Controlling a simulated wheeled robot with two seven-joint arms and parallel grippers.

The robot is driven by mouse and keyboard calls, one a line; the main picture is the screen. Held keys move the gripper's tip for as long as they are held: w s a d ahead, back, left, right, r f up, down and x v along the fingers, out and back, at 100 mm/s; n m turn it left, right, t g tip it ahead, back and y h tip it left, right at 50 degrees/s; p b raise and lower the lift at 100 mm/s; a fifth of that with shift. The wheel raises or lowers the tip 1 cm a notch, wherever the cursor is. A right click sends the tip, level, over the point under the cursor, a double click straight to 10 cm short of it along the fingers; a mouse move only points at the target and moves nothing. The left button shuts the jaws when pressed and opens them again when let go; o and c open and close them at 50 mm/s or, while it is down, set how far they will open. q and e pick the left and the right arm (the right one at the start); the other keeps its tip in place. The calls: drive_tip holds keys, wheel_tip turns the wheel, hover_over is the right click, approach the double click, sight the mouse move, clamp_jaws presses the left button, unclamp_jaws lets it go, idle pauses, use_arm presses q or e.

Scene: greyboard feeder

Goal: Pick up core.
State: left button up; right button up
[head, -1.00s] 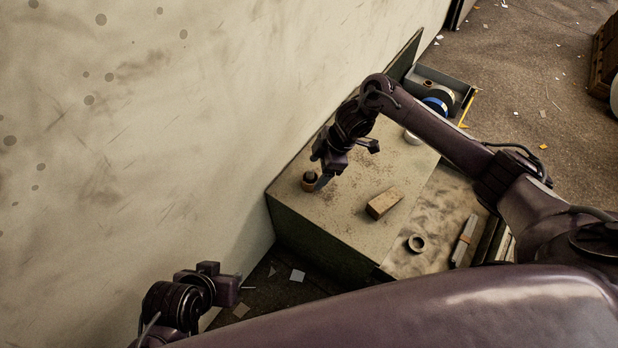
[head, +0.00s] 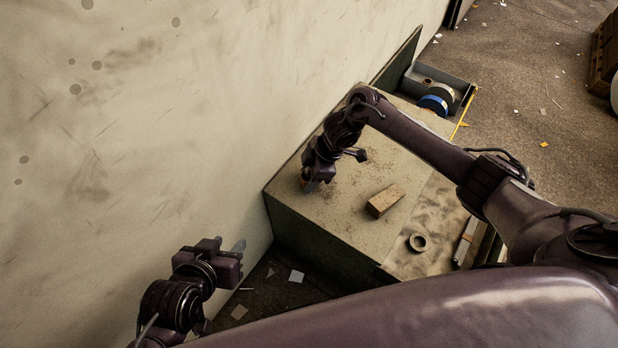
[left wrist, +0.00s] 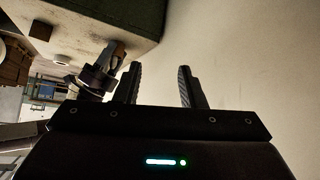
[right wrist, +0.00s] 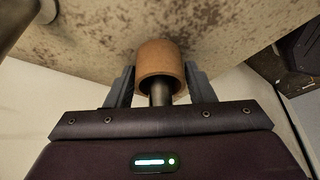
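A brown ring-shaped core (right wrist: 160,60) stands on the bench top around a dark upright post (right wrist: 160,92) in the right wrist view. My right gripper (right wrist: 160,74) has one finger on each side of this core, with no clear gap on either side. I cannot tell whether the fingers press on it. In the head view my right gripper (head: 310,186) mostly hides the core. A second small ring (head: 418,242) lies near the bench's front edge. My left gripper (left wrist: 158,85) is open and empty, low beside the wall; it also shows in the head view (head: 240,250).
A brown block (head: 385,200) lies on the bench (head: 350,225), right of my right gripper. A pale wall (head: 200,110) borders the left. Paper scraps lie on the floor.

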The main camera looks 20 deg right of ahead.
drive_tip(key=c, duration=0.5)
drive_tip(key=shift+r, duration=0.15)
